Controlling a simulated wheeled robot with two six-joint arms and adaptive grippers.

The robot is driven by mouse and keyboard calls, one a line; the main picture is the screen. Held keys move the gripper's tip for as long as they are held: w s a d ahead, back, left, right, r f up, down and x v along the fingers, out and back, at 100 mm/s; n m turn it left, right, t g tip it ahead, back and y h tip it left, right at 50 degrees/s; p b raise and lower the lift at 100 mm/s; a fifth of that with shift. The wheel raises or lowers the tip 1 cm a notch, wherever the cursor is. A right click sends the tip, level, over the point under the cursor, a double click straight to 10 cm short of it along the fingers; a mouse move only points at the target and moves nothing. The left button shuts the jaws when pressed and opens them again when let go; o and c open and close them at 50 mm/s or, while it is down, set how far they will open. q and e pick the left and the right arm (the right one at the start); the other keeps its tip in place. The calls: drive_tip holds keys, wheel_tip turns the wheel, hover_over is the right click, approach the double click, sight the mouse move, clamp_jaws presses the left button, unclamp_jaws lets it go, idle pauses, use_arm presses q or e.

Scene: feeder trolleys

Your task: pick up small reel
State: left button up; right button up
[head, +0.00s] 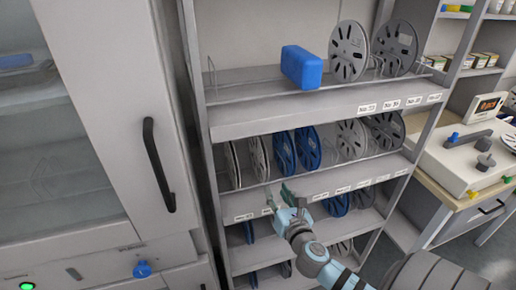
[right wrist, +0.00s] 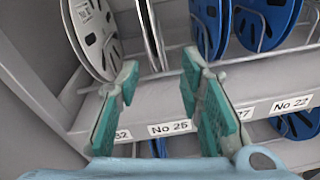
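Small reels stand on edge in wire dividers on the second shelf. Two pale grey ones, the left reel (head: 233,164) and the second reel (head: 259,158), are at the left end. They also show in the right wrist view, the left reel (right wrist: 92,38) face-on and the second reel (right wrist: 152,35) nearly edge-on. Two blue reels (head: 284,154) (right wrist: 208,28) stand right of them. My right gripper (head: 279,194) (right wrist: 160,72) is open and empty, in front of this shelf's label edge. Its fingers point toward the second pale reel, apart from it. My left gripper is not in view.
The top shelf holds a blue box (head: 302,67) and two larger grey reels (head: 348,52). More grey reels (head: 385,131) stand right on the second shelf. Lower shelves hold more reels. A cabinet with a black handle (head: 158,165) is left, a worktable (head: 465,165) right.

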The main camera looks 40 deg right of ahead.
sight(259, 151)
drive_tip(key=w+r+n, duration=0.1)
drive_tip(key=w, duration=0.2)
drive_tip(key=w+d+r+n+t, duration=0.1)
drive_tip(key=w+r, duration=0.1)
drive_tip(key=w, duration=0.1)
drive_tip(key=w+d+r, duration=0.1)
drive_tip(key=w, duration=0.2)
drive_tip(key=shift+d+r+n, duration=0.1)
drive_tip(key=shift+r+n, duration=0.2)
drive_tip(key=shift+n, duration=0.1)
drive_tip(key=x, duration=0.6)
drive_tip(key=shift+d+r, duration=0.1)
drive_tip(key=shift+d, duration=0.05)
drive_tip(key=shift+s, duration=0.1)
clamp_jaws()
